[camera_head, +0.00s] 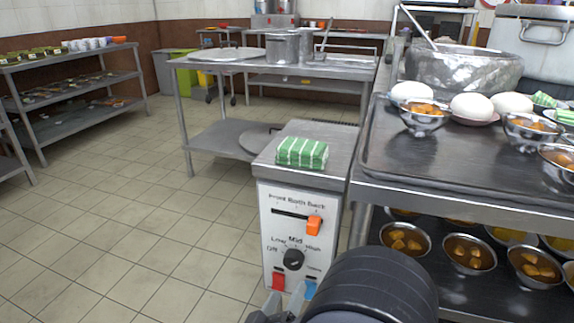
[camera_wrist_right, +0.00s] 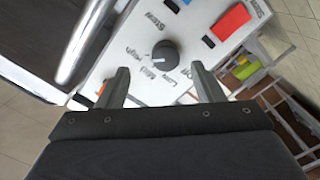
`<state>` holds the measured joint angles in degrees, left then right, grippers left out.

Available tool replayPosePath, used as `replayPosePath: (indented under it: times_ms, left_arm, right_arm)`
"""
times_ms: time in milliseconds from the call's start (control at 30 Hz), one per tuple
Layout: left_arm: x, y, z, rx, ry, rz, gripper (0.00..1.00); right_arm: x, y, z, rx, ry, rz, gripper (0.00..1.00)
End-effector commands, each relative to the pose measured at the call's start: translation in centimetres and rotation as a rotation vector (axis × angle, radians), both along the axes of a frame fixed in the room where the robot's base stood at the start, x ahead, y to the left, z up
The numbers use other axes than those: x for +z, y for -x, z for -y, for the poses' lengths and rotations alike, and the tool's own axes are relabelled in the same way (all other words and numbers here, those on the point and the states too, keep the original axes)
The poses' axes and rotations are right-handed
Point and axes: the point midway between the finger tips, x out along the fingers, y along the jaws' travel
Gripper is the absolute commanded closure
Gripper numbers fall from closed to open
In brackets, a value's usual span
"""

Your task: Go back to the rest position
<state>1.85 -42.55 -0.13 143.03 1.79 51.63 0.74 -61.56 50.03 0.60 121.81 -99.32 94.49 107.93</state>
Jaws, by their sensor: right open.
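My right gripper (camera_head: 284,303) is at the bottom edge of the head view, in front of a white control panel (camera_head: 275,236) and lower in the picture than its black knob (camera_head: 293,259). In the right wrist view my right gripper (camera_wrist_right: 162,78) is open, with its two fingers apart and nothing between the tips. The black knob (camera_wrist_right: 165,53) appears beyond the gap, seemingly not touched. My left gripper is not in view.
The panel carries an orange slider (camera_head: 314,226), a red switch (camera_head: 278,281) and a blue switch (camera_head: 310,289). A folded green-striped cloth (camera_head: 302,152) lies on top. A steel counter (camera_head: 470,184) with bowls stands right. The tiled floor (camera_head: 120,220) at left is clear.

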Motion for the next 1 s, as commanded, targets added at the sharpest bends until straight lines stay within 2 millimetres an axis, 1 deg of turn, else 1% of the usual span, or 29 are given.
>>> replayPosePath:
  times_ms: [33,67,167,200,267,300,367,400,433,500,533,600,700,833,1000]
  left_arm:
    - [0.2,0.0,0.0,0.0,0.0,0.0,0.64]
    - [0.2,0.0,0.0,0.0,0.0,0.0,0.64]
    - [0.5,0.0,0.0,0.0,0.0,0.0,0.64]
    - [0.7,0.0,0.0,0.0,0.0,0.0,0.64]
    - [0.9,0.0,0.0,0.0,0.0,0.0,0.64]
    - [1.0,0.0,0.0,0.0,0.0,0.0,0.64]
    - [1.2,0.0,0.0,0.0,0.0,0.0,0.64]
    - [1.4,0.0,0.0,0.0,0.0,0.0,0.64]
    - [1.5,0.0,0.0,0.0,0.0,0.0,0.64]
    - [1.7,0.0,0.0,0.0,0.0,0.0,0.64]
    - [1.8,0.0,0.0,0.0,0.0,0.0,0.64]
    - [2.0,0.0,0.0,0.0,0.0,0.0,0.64]
    - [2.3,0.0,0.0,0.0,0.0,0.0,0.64]
    - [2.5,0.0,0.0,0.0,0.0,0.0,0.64]
    - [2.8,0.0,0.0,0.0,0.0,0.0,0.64]
  right_arm:
    - [0.5,-0.4,1.7,-0.053,-0.002,-0.033,0.39]
    - [0.6,-0.5,3.0,-0.091,-0.001,-0.065,0.39]
    - [1.0,-0.4,9.2,-0.27,-0.011,-0.238,0.39]
    - [1.0,0.1,12.1,-0.348,-0.028,-0.335,0.39]
    - [0.6,1.5,16.1,-0.448,-0.069,-0.491,0.39]
    - [0.3,2.7,18.3,-0.499,-0.108,-0.594,0.39]
    - [-0.3,4.9,21.0,-0.551,-0.186,-0.742,0.39]
    - [-0.6,6.4,22.4,-0.573,-0.249,-0.834,0.39]
    - [-0.9,7.5,23.2,-0.579,-0.3,-0.898,0.39]
    - [-1.3,10.1,24.3,-0.569,-0.435,-1.027,0.39]
    - [-1.4,11.2,24.6,-0.556,-0.499,-1.071,0.39]
    - [-1.4,13.3,24.6,-0.5,-0.65,-1.146,0.39]
    - [-0.9,15.1,24.0,-0.392,-0.841,-1.177,0.39]
    - [0.3,16.1,23.0,-0.261,-1.017,-1.135,0.39]
    - [2.1,16.3,22.2,-0.12,-1.163,-1.016,0.39]
